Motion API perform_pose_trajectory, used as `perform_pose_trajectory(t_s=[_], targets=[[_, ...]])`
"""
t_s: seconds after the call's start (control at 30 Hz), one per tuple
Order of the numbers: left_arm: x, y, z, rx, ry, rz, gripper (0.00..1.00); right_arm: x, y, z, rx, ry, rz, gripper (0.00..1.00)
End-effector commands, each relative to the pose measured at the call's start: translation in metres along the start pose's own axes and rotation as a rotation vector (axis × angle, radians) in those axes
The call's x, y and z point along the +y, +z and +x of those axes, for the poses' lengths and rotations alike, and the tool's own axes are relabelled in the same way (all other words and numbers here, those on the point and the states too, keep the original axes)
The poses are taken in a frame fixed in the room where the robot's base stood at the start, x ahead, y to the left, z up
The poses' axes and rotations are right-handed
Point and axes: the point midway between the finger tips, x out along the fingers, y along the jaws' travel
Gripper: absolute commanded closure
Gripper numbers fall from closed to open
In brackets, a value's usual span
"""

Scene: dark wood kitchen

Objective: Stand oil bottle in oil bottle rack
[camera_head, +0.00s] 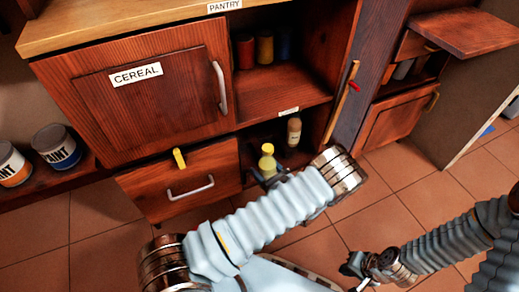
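A yellow bottle with a yellow cap (267,160), which looks like the oil bottle, is upright at the front of the low open compartment (250,150). This compartment, with a small label on its top edge, may be the rack; I cannot read the label. My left forearm crosses in front and hides the bottle's lower part. Dark parts of my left gripper (268,178) show beside the bottle; its fingers are mostly hidden, so I cannot tell whether they hold it. My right gripper (353,270) is low at the right, over the floor, away from the bottle; its finger opening is unclear.
A brown bottle with a pale cap (293,132) stands in the same compartment. A drawer (185,185) and the cereal cabinet door (150,90) are at the left. Jars (265,48) stand on the shelf above. Paint cans (57,147) are at far left. Tiled floor at right is clear.

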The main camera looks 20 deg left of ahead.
Motion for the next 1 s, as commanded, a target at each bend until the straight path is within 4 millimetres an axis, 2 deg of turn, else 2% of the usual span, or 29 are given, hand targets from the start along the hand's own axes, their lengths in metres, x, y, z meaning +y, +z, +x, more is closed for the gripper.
perform_pose_trajectory(t_s=[0.5, 0.8, 1.0], targets=[[-0.029, 0.001, 0.121, -0.004, 0.006, -0.004, 0.8, 0.003, 0.001, 0.012, -0.003, -0.003, -0.001, 1.0], [-0.045, 0.001, 0.181, -0.004, 0.005, -0.003, 0.8, 0.006, 0.0, 0.02, -0.001, -0.003, 0.0, 1.0], [-0.045, -0.025, 0.182, -0.003, 0.002, 0.001, 0.8, 0.008, 0.0, 0.026, 0.001, -0.003, 0.0, 1.0]])
